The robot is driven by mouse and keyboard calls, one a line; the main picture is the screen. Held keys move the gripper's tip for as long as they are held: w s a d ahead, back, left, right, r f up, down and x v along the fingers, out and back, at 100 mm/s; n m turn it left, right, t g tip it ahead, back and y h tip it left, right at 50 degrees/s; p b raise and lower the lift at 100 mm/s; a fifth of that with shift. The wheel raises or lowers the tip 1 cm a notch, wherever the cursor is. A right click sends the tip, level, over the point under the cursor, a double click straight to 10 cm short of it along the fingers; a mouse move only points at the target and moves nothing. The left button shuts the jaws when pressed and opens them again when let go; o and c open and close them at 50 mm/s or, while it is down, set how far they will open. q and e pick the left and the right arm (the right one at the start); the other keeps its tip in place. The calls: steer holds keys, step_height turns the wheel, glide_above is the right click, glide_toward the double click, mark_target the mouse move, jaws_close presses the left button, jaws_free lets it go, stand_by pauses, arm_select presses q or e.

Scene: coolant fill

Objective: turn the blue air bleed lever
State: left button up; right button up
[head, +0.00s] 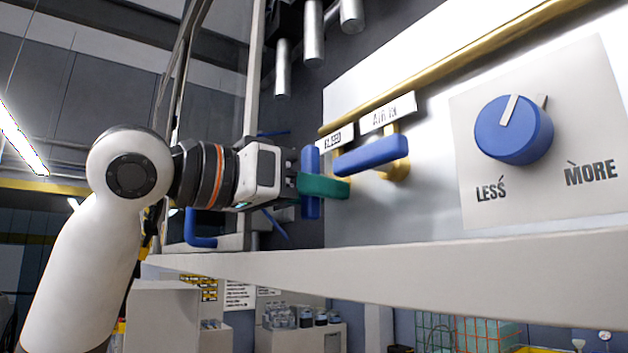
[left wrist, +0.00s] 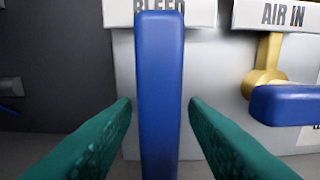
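The blue bleed lever (head: 311,163) hangs upright below the BLEED label (head: 334,138). It fills the middle of the left wrist view (left wrist: 161,95). My left gripper (head: 325,185) is at the lever, with its green fingers on either side of it. In the left wrist view a narrow gap shows between each fingertip and the lever, so the gripper is open around it and not clamped. One finger hides part of the lever in the head view. My right gripper is not in view.
A second blue lever (head: 371,154) on a brass valve under the AIR IN label (head: 388,113) lies sideways just to the right. A blue LESS/MORE knob (head: 514,132) is farther right. A pale ledge (head: 400,277) runs below the panel.

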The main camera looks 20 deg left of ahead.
arm_select(q)
steer(key=shift+c, duration=0.8)
steer(key=shift+w, duration=0.1)
jaws_close()
